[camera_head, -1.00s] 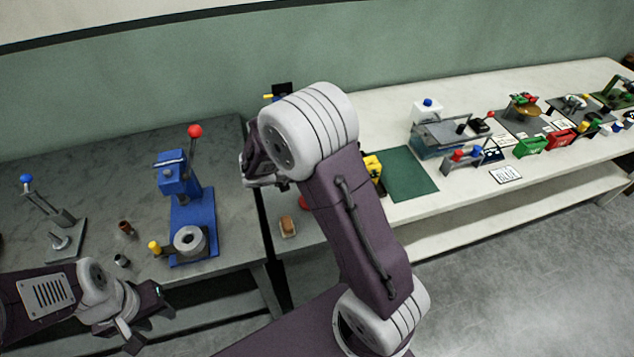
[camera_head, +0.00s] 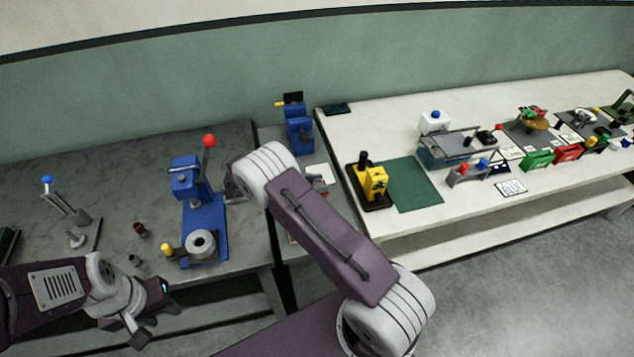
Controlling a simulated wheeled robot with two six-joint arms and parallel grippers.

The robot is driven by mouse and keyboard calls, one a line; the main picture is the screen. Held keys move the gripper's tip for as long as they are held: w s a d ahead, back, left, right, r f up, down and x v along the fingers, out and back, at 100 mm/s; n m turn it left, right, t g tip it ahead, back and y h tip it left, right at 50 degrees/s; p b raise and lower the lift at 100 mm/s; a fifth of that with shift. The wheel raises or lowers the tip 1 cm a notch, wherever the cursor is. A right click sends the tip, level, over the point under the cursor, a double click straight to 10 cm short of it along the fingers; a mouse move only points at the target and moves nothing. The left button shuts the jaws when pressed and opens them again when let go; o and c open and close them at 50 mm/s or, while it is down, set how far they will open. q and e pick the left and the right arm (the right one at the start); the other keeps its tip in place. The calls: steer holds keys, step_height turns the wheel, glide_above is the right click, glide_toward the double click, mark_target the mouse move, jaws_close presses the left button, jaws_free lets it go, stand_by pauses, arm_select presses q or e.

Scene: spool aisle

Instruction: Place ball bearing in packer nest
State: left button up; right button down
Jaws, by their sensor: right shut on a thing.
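My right gripper (camera_head: 232,186) is just right of the upright of a blue lever press (camera_head: 203,218) and is partly hidden by its own wrist. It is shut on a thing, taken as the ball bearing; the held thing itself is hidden. The press has a red-knobbed lever and a round grey cup with a dark centre (camera_head: 200,243) at its front foot; I cannot tell for sure that this is the packer nest. The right gripper is above and behind the cup, apart from it. My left gripper (camera_head: 152,314) is open and empty at the lower left, in front of the bench edge.
A blue-knobbed stand (camera_head: 68,210), a brown cup (camera_head: 139,229) and a yellow-topped peg (camera_head: 167,250) are on the dark bench. A blue device (camera_head: 298,130) stands behind the arm. A yellow device (camera_head: 372,185) and a green mat (camera_head: 412,184) are on the white table.

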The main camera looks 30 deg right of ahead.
steer(key=shift+f, duration=0.3)
steer(key=shift+s, duration=0.15)
